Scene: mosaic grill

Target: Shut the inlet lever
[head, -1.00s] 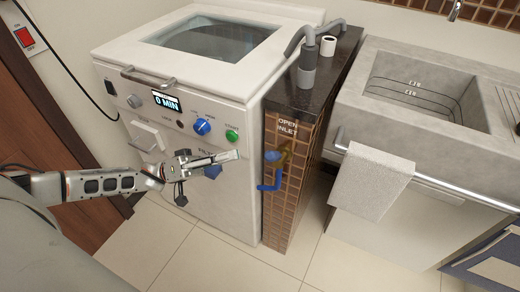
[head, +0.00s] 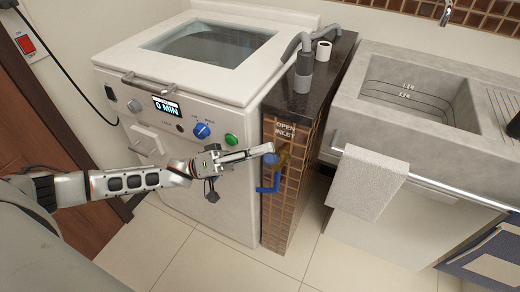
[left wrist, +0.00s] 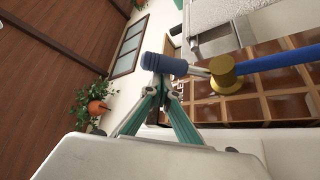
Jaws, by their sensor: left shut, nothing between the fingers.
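The inlet lever has a blue grip (left wrist: 165,63) on a metal stem from a brass valve body (left wrist: 223,73). In the head view the blue grip (head: 271,159) sits below the "OPEN INLET" label (head: 286,130) on the tiled pillar, with a blue pipe (head: 270,184) under it. My left gripper (head: 268,150) is shut and empty, its fingertips at the blue grip. In the left wrist view the closed fingertips (left wrist: 160,86) are right up against the grip or just short of it; I cannot tell whether they touch. My right gripper is out of view.
The white washing machine (head: 185,105) stands left of the tiled pillar (head: 287,205). A stone sink (head: 350,105) with a hanging towel (head: 366,182) is on the right. The floor (head: 215,268) in front is clear.

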